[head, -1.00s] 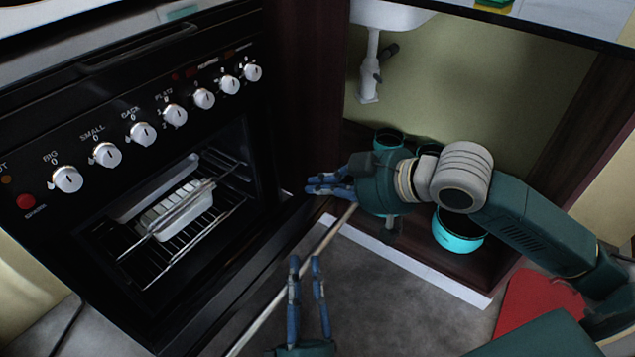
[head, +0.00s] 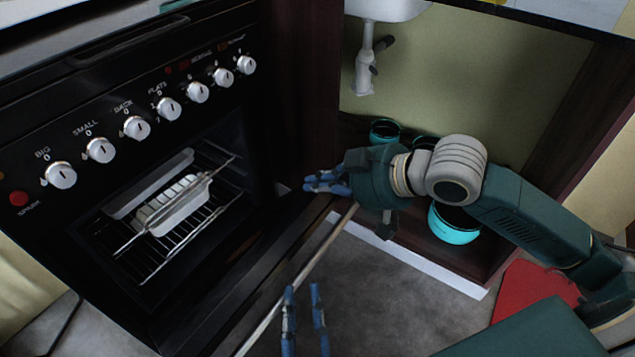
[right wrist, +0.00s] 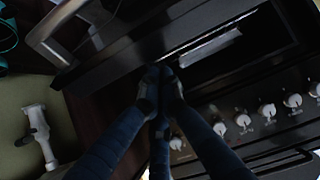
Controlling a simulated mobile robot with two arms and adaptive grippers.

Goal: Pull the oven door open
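The black oven (head: 110,60) stands at the left in the head view. Its door (head: 235,275) is partly open, tilted down and outward, with the lit cavity showing behind it. A long pale handle (head: 300,280) runs along the door's outer edge. My right gripper (head: 308,183) is at the door's far right end, between oven front and handle; its fingers look closed together with nothing seen between them. The right wrist view shows its fingertips (right wrist: 160,80) over the dark door edge and the metal handle (right wrist: 50,30) off to one side.
Inside the oven, a pale dish (head: 175,208) sits on a wire rack. To the right is an open cabinet with turquoise pots (head: 455,225) and a white drain pipe (head: 365,65). A red object (head: 535,290) lies at lower right. Grey floor is clear before the oven.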

